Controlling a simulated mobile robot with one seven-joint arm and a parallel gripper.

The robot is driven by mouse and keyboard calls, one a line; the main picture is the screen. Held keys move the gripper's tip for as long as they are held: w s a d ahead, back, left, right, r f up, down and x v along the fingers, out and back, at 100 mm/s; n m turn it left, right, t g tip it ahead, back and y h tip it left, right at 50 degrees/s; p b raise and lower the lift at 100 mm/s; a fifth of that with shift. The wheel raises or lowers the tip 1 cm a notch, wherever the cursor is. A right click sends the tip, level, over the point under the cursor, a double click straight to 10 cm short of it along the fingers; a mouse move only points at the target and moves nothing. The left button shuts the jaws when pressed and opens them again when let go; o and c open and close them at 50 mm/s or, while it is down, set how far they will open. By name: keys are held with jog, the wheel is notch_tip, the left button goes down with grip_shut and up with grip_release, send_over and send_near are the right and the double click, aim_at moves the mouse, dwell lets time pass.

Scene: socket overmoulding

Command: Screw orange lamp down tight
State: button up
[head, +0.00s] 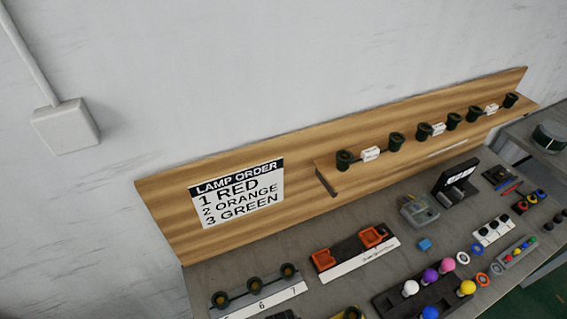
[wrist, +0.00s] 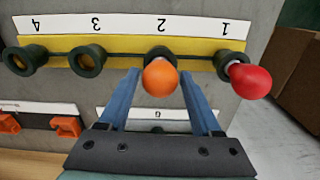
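The orange lamp (wrist: 160,77) is at socket 2 (wrist: 163,54) on the yellow strip with black sockets in the wrist view. Its round bulb covers part of the socket, so how deep the lamp is seated cannot be seen. My gripper (wrist: 160,73) has its two blue fingers on either side of the orange bulb. The fingers stand apart with narrow gaps to the bulb, so it looks open around the lamp. The head view does not show my gripper or the orange lamp.
A red lamp (wrist: 250,81) is at socket 1, close to the right finger. Sockets 3 (wrist: 87,61) and 4 (wrist: 22,61) are empty. In the head view, a lamp-order sign (head: 237,193) lists red, orange, green. A dark rack (head: 395,300) holds several coloured bulbs.

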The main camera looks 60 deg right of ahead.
jog(key=shift+o, duration=1.3)
notch_tip(320, 180, up, 13)
